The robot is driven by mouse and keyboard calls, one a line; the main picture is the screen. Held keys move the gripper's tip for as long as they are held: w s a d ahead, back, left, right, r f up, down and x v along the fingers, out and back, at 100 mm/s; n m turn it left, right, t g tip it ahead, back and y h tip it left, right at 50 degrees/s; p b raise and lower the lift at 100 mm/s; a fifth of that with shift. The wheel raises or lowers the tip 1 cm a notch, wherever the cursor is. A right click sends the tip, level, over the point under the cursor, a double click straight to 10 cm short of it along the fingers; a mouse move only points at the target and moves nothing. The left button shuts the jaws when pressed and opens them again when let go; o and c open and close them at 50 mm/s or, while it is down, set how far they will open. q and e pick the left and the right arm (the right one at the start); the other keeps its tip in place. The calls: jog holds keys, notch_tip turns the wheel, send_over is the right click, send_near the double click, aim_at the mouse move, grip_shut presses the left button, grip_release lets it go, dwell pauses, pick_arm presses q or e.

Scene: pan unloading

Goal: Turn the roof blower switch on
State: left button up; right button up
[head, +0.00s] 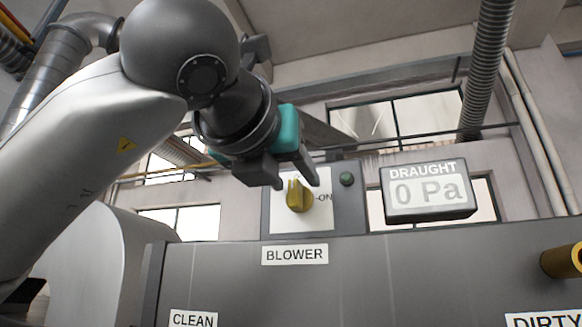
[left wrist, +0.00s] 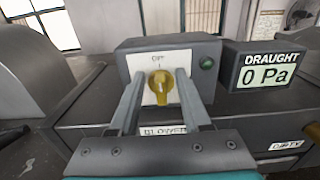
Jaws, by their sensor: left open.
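The blower switch is a yellow knob (head: 299,196) on a white plate of a grey box; it also shows in the left wrist view (left wrist: 160,84). Its ridge stands roughly upright, in line with the OFF mark above it. An ON mark (head: 325,197) is to its right in the head view. My left gripper (head: 293,184) is open and empty in front of the plate. In the left wrist view its fingers (left wrist: 160,76) appear on either side of the knob, with gaps; contact is not visible. My right gripper is not in view.
A dark green lamp (head: 347,179) sits right of the plate and looks unlit. The draught display (head: 428,192) beside the box reads 0 Pa. A BLOWER label (head: 295,254) is on the grey cabinet (head: 380,275) below. A brass-coloured fitting (head: 563,261) sticks out at the right.

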pick_arm(q)
grip_shut()
dwell(0.4)
